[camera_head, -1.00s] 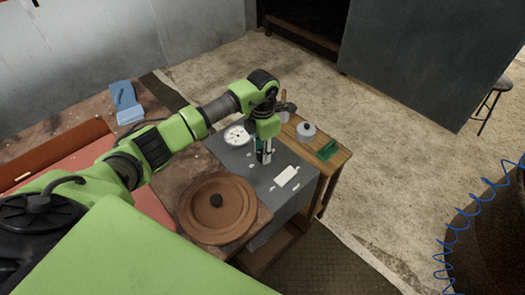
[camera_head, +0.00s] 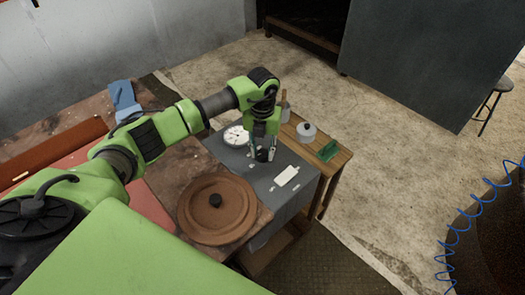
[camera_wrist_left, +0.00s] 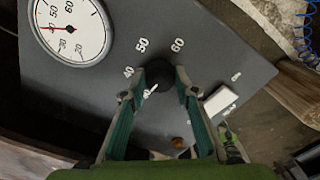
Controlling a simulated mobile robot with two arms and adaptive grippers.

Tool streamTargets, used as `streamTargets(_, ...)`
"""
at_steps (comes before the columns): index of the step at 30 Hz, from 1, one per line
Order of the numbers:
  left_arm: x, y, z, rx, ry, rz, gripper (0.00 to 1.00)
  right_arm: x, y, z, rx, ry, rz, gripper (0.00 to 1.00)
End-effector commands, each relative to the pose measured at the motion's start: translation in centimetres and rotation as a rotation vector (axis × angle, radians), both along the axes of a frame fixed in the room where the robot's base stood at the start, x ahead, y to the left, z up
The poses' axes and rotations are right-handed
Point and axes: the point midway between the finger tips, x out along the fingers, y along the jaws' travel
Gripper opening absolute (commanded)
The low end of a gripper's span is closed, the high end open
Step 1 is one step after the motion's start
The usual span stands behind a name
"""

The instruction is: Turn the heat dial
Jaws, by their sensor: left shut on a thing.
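The heat dial is a black knob (camera_wrist_left: 164,78) on a dark grey panel (camera_wrist_left: 85,95), with the numbers 40, 50 and 60 printed around it. A white mark on the knob points toward the lower left, near the 40 side. My left gripper (camera_wrist_left: 168,75) is shut on the knob, one fingertip on each side. In the head view my left gripper (camera_head: 261,154) points down onto the panel (camera_head: 235,160), with the dark knob between its fingers. The fingers hide part of the knob. My right gripper is not in view.
A white round gauge (camera_head: 236,136) with a red needle sits beside the dial. A brown round lid (camera_head: 217,208) is close in front. A grey lidded pot (camera_head: 306,132) and a green block (camera_head: 327,151) stand on the wooden side shelf.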

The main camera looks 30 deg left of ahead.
Motion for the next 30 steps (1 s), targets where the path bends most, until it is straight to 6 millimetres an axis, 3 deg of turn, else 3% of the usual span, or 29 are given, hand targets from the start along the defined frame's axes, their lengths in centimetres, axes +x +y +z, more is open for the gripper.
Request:
streamTargets(12,0.01,0.01,0.01,0.0,0.0,0.176,0.06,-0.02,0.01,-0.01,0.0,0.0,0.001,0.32)
streamTargets(28,0.0,0.02,0.01,0.0,0.0,0.198,0.06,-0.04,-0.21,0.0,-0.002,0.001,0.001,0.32)
streamTargets(29,0.0,0.02,0.01,0.0,0.0,0.198,0.36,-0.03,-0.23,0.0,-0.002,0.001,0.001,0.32)
streamTargets(30,0.0,0.02,0.01,0.0,0.0,0.198,0.45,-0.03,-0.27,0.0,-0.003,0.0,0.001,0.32)
